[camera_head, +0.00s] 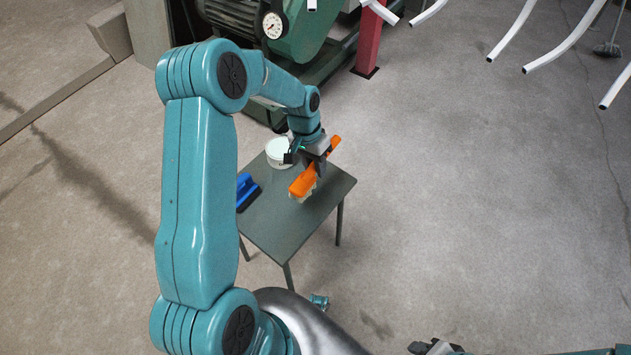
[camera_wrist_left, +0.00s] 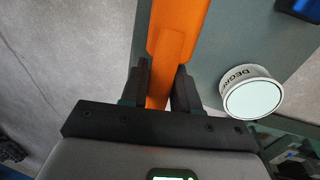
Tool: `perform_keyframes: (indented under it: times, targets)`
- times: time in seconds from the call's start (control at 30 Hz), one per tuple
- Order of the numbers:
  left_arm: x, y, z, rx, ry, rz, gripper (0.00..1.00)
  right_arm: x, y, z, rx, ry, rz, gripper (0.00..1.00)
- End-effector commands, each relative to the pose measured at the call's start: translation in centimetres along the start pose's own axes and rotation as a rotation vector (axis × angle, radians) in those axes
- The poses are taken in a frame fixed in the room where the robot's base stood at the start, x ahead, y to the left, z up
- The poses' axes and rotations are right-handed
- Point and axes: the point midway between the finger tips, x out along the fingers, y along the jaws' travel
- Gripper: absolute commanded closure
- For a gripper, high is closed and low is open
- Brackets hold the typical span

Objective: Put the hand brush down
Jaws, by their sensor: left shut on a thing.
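The orange hand brush (camera_head: 304,183) is over the small dark green table (camera_head: 276,229), near its right side, with pale bristles under its near end. My left gripper (camera_head: 314,160) is shut on its handle. In the left wrist view the orange handle (camera_wrist_left: 178,45) runs between the two black fingers of the left gripper (camera_wrist_left: 161,82). I cannot tell whether the bristles touch the tabletop. My right gripper (camera_head: 436,347) shows only in part at the bottom edge, and its jaws are unclear.
A blue-handled brush (camera_head: 246,191) lies at the table's left edge. A white round tin (camera_head: 279,152) stands at its back; it also shows in the left wrist view (camera_wrist_left: 252,97). A green machine (camera_head: 300,35) and a red post (camera_head: 369,40) stand behind. White tubes (camera_head: 560,47) hang upper right.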

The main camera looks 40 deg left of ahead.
Motion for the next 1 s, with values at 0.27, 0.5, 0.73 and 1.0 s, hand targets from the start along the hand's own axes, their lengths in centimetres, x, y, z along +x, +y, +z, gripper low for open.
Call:
perform_keyframes:
  times: [0.27,0.5,0.73,1.0]
  targets:
    - [3.1,-0.5,-0.3,0.002,0.000,-0.001,0.94,0.4,0.1,0.0,0.000,0.000,0.000,0.57]
    - [6.7,-1.2,-0.5,0.000,-0.001,0.000,0.94,0.9,0.3,0.0,0.000,0.000,0.000,0.57]
    - [6.8,-1.2,-0.5,0.001,0.002,-0.001,0.94,0.9,0.3,0.0,0.000,0.000,0.000,0.57]
    - [7.0,-1.3,-0.5,0.001,0.001,-0.001,0.44,1.1,0.4,0.0,0.000,0.000,0.000,0.57]
